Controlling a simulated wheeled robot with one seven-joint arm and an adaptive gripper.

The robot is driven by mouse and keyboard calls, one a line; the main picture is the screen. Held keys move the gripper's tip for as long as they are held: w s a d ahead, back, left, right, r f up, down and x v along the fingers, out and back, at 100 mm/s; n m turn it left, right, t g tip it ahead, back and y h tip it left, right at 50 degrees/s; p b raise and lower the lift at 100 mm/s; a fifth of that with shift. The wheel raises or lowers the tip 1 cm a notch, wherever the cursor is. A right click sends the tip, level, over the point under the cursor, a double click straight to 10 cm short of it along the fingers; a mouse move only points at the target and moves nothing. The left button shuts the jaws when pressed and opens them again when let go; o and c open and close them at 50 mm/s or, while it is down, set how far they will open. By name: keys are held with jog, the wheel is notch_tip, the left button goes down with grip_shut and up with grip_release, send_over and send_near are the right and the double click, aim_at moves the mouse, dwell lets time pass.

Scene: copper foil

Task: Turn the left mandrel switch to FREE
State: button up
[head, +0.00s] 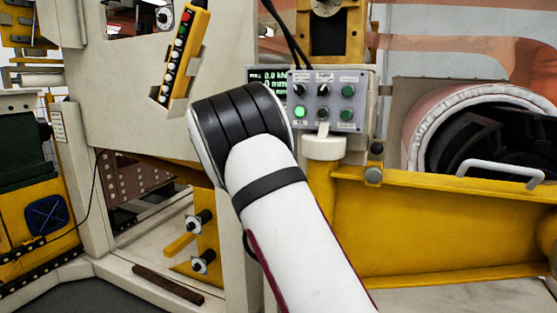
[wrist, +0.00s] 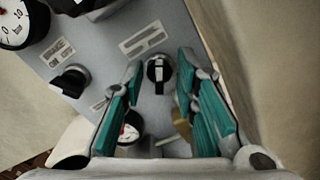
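In the wrist view, a black rotary switch (wrist: 159,74) with a white pointer mark sits on a grey panel (wrist: 105,40). The mark lies roughly up and down in the picture. My gripper (wrist: 160,70) is open, with its teal-padded fingers on either side of this switch and a gap on both sides. Nothing is held. A second black knob (wrist: 72,80) is on the panel to the left. In the head view my arm hides the gripper and this panel.
A round gauge (wrist: 18,22) and a smaller dial (wrist: 130,128) are on the same panel. The head view shows a grey button box (head: 325,100), a yellow pendant (head: 183,55), a yellow beam (head: 440,235) and a copper coil (head: 420,120) at right.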

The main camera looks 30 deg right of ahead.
jog(key=v, duration=1.1)
jog(key=shift+s+a, duration=0.15)
jog(key=shift+a, duration=0.05)
